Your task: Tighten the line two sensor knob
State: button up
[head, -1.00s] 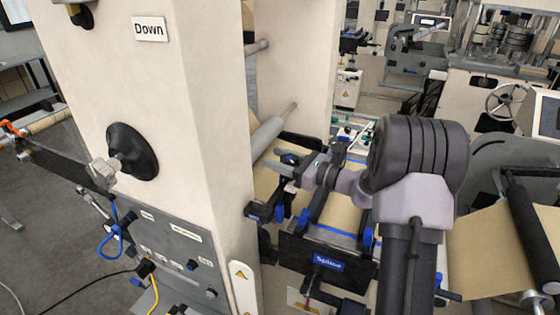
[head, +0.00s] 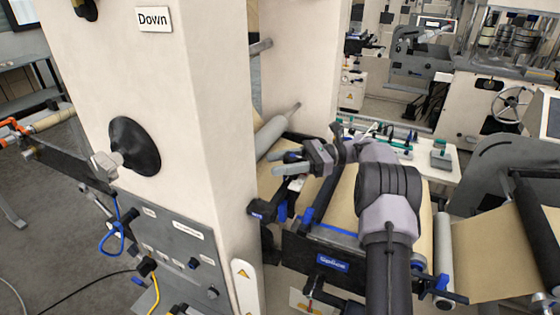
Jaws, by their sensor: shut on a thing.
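My gripper (head: 281,164) reaches in from the right, over the kraft web (head: 345,195) just right of the cream column. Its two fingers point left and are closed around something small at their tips. This looks like the sensor knob, but the fingers hide most of it and its turn cannot be read. Just below the fingers is a small white and black sensor bracket (head: 296,184) with blue parts (head: 282,212). The black web guide frame (head: 318,250) with a blue label lies in front, partly behind my arm.
The cream column (head: 200,110) with a "Down" sign stands close on the left of the gripper. A grey roller (head: 275,133) lies behind the gripper. A white table (head: 420,158) with small tools is at the back right. Another kraft web (head: 490,255) runs at the right.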

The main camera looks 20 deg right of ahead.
jog(key=shift+s+f+n+g, duration=0.2)
jog(key=shift+n+g, duration=0.3)
jog(key=shift+g, duration=0.2)
jog(key=o, duration=1.4)
jog(key=shift+w, duration=0.2)
jog(key=shift+s+r, duration=0.1)
jog(key=shift+r, duration=0.05)
jog(key=s+a+r+p, duration=0.1)
jog(key=s+r, duration=0.1)
jog(key=s, duration=0.6)
jog(key=s+a+r+p, duration=0.1)
jog(key=s+r+p, duration=0.1)
jog(key=s, duration=0.6)
jog(key=shift+a+r, duration=0.2)
jog(key=shift+r, duration=0.2)
